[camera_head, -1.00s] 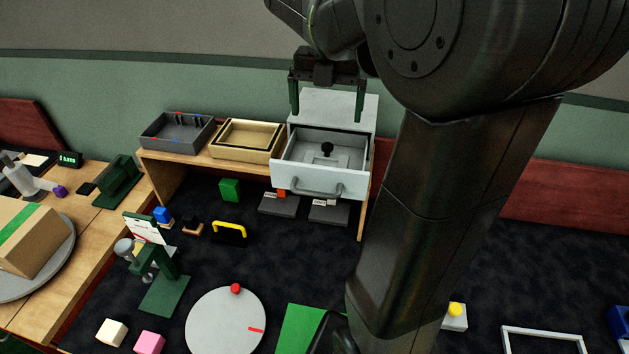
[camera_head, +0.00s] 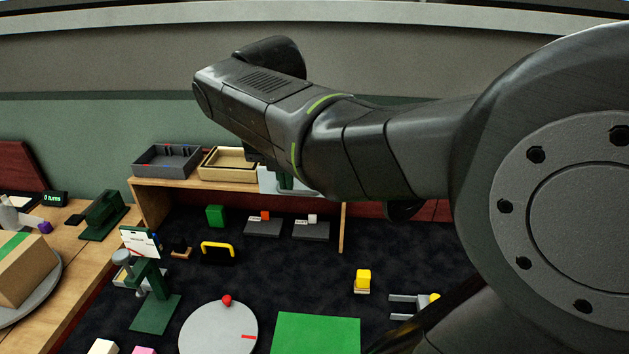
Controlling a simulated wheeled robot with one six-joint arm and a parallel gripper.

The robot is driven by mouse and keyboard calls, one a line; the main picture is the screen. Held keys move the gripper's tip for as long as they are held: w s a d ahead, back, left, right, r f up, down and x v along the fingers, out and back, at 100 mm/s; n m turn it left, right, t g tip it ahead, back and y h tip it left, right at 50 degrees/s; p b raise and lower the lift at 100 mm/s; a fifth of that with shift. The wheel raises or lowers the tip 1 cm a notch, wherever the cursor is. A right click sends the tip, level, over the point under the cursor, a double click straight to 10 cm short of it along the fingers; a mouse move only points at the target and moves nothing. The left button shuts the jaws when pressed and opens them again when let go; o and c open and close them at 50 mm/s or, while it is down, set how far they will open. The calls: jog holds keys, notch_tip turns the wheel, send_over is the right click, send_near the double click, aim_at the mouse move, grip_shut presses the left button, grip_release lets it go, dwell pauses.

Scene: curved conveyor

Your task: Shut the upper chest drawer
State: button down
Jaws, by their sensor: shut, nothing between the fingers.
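The pale grey chest (camera_head: 268,182) stands at the right end of the wooden shelf. Only a small piece of its lower front shows, at about the shelf's front edge. My arm covers the rest, so I cannot tell how far the upper drawer is in or out, and its handle is hidden. My gripper (camera_head: 287,182) is mostly behind my arm.
A grey tray (camera_head: 167,170) and a wooden tray (camera_head: 232,177) sit left of the chest on the shelf (camera_head: 190,184). Below are a green block (camera_head: 215,216), a round disc (camera_head: 205,332) and a green mat (camera_head: 316,335). My arm fills the right side.

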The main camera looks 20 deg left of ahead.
jog(key=w+a+f+p, duration=0.1)
jog(key=w+f, duration=0.5)
jog(key=f, duration=0.2)
jog(key=shift+w+a, duration=0.15)
jog(key=shift+a, duration=0.05)
